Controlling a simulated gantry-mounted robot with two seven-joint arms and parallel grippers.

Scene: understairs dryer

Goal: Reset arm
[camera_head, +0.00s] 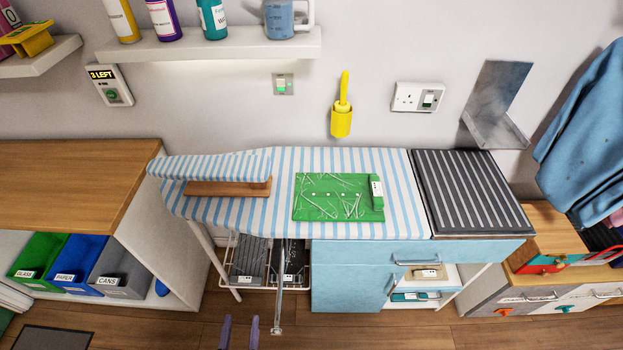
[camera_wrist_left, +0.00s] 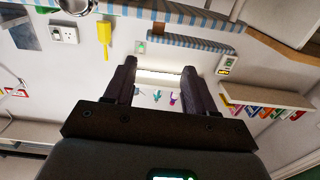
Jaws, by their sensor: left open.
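My left gripper (camera_head: 240,325) shows at the bottom edge of the head view as two dark, purple-grey fingertips with a gap between them. It is in front of the ironing board (camera_head: 225,210), below its front edge in the picture. In the left wrist view the left gripper (camera_wrist_left: 160,70) has its two dark fingers apart, with nothing between them but the wall and shelf beyond. That view is turned upside down. My right gripper is in neither view.
The board carries a green circuit-like panel (camera_head: 333,212) and a small sleeve board (camera_head: 210,170). A blue drawer unit (camera_head: 350,275) stands below it. Glass, paper and cans bins (camera_head: 85,265) sit at the left. A wall shelf (camera_head: 215,46) holds bottles. Bare floor shows at the front.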

